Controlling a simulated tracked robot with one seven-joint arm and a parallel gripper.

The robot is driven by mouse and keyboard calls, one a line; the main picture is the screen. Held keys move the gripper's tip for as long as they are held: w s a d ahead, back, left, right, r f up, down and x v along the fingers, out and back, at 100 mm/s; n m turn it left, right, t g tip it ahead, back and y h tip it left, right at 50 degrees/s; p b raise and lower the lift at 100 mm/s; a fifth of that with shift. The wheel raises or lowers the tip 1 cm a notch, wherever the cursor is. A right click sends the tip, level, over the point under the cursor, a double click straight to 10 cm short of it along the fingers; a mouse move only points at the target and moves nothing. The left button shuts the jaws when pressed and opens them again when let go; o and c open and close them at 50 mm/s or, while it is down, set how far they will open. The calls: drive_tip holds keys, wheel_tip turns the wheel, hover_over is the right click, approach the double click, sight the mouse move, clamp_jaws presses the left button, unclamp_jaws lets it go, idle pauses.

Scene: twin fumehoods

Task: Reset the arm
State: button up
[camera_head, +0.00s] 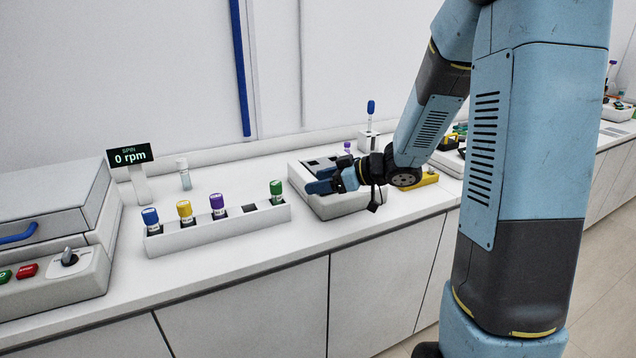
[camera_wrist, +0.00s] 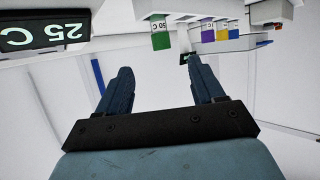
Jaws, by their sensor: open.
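My blue arm reaches in from the right in the head view. My gripper (camera_head: 322,180) is over the white block device (camera_head: 345,203) on the bench, with its fingers pointing left. In the wrist view my gripper (camera_wrist: 157,88) shows its two blue fingers apart with nothing between them. The wrist picture is upside down.
A white rack (camera_head: 220,228) holds tubes with blue, yellow, purple and green caps and one empty slot. A centrifuge-like machine (camera_head: 55,240) stands at left beside a 0 rpm sign (camera_head: 130,155). A clear vial (camera_head: 184,174) stands behind the rack. Bare bench lies around the rack.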

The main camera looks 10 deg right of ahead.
drive_tip(key=d+r+m+t+h, duration=0.5)
drive_tip(key=d+r+h, duration=0.4)
drive_tip(key=r, duration=0.1)
drive_tip(key=s+d+r+m+g+h, duration=0.1)
drive_tip(key=s+d+r+m+h, duration=0.3)
drive_tip(key=s, duration=0.4)
drive_tip(key=s+a+m+g, duration=0.1)
drive_tip(key=s+g, duration=0.1)
drive_tip(key=s, duration=0.7)
drive_tip(key=s+a+f+m+g+y, duration=0.1)
drive_tip(key=s+a+g, duration=0.1)
drive_tip(key=s, duration=0.8)
drive_tip(key=shift+f+m+g+y, duration=0.3)
drive_tip(key=shift+m+g, duration=0.1)
drive_tip(key=shift+g, duration=0.3)
drive_tip(key=shift+s, duration=0.1)
